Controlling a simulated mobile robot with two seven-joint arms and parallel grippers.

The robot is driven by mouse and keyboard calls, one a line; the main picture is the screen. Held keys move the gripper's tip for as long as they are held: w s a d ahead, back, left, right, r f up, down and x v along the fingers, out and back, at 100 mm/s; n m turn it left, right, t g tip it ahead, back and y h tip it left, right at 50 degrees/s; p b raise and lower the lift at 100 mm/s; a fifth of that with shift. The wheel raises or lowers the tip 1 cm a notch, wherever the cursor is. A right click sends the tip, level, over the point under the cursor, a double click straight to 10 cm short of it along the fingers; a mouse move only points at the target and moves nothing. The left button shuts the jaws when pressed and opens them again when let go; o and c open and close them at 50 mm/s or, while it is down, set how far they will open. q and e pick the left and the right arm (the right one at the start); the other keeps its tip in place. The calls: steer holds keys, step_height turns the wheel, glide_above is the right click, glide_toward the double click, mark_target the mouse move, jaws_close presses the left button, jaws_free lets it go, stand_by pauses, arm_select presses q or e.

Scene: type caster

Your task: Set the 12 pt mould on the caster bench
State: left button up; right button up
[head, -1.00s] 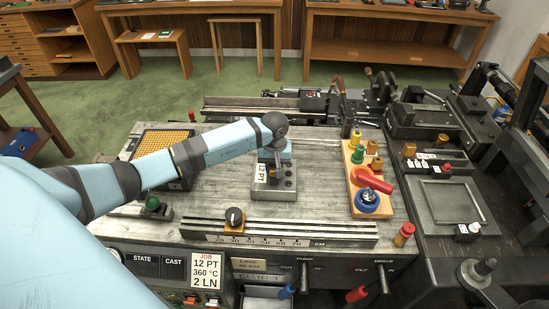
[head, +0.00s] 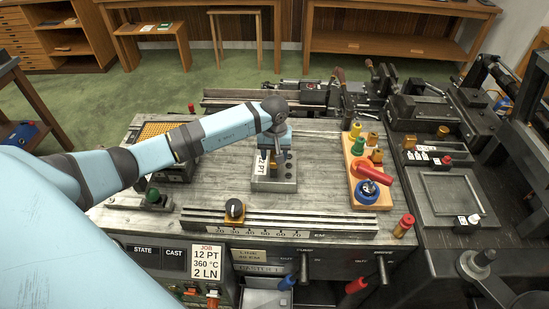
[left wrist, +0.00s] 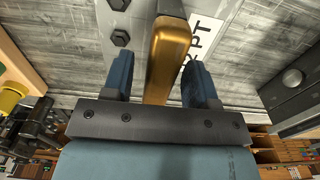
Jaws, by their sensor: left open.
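The 12 pt mould (head: 277,184) is a grey metal block with a white "12 PT" label. It rests on the grey bench top (head: 220,190), behind the ruled rail. My left gripper (head: 273,146) is right above it, pointing down. In the left wrist view, the mould's brass handle (left wrist: 168,50) stands between the two blue fingers of the open gripper (left wrist: 158,75). My right gripper is not in view.
A wooden rack (head: 368,188) with coloured knobs and a red-handled tool stands to the right. The ruled rail (head: 280,224) with a black knob runs along the front. A "JOB 12 PT" card (head: 207,262) is on the front panel. Bench space beside the mould is clear.

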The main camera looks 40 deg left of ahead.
arm_select(q)
step_height(320, 180, up, 10)
steer(key=shift+b, duration=0.8)
steer(key=shift+d, duration=0.1)
